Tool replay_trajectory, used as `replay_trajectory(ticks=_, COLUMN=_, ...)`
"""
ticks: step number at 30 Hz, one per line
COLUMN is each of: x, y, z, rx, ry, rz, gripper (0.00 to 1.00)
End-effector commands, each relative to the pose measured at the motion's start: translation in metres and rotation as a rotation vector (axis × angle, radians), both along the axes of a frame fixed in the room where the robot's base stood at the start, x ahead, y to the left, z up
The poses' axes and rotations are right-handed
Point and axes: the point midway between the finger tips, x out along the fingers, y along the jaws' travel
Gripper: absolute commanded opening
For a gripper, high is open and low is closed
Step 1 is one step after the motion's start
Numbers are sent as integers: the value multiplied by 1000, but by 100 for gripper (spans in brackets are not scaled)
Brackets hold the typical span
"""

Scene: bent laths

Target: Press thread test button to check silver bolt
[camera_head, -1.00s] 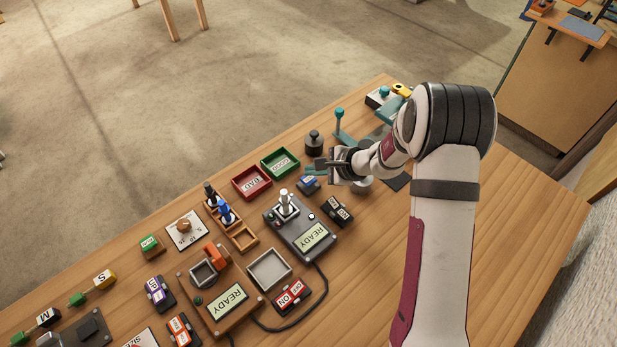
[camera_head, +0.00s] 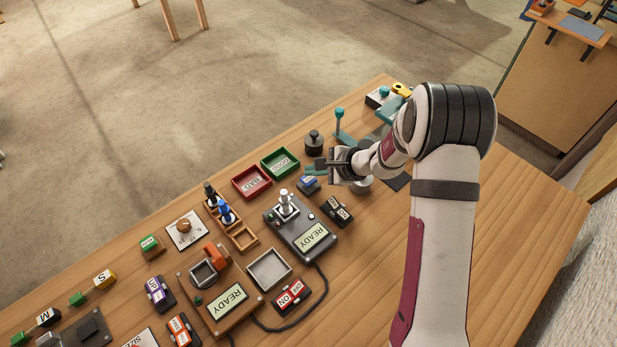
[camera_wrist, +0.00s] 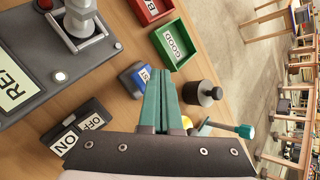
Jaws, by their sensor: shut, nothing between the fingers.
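The silver bolt (camera_head: 286,202) stands upright in a grey tester (camera_head: 305,237) whose screen reads READY. In the wrist view the bolt's grey holder (camera_wrist: 82,22) is at the top left. A blue button block (camera_head: 308,183) with a white label sits just beyond the tester; in the wrist view this blue block (camera_wrist: 134,77) is partly covered by my fingers, and its label ends in "ST". My gripper (camera_wrist: 161,72) has its teal fingers shut and empty. They overlap the block's right side in the wrist view; I cannot tell whether they touch it.
A green GOOD tray (camera_head: 280,163) and a red BAD tray (camera_head: 251,182) lie beyond the tester. A black weight (camera_head: 314,142) stands near my gripper. An ON/OFF switch (camera_head: 338,211) is beside the tester. A blue bolt (camera_head: 226,213) stands in a wooden rack.

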Motion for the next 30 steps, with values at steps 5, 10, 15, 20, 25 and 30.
replay_trajectory(ticks=5, x=0, y=0, z=0, rx=0, ry=0, rz=0, gripper=0)
replay_trajectory(ticks=10, x=0, y=0, z=-4, rx=0, ry=1, rz=1, gripper=0)
replay_trajectory(ticks=15, x=0, y=0, z=-8, rx=1, ry=0, rz=-1, gripper=0)
replay_trajectory(ticks=20, x=0, y=0, z=-8, rx=0, ry=0, rz=0, gripper=0)
replay_trajectory(ticks=25, x=0, y=0, z=-9, rx=0, ry=0, rz=0, gripper=0)
replay_trajectory(ticks=30, x=0, y=0, z=-11, rx=0, ry=0, rz=0, gripper=0)
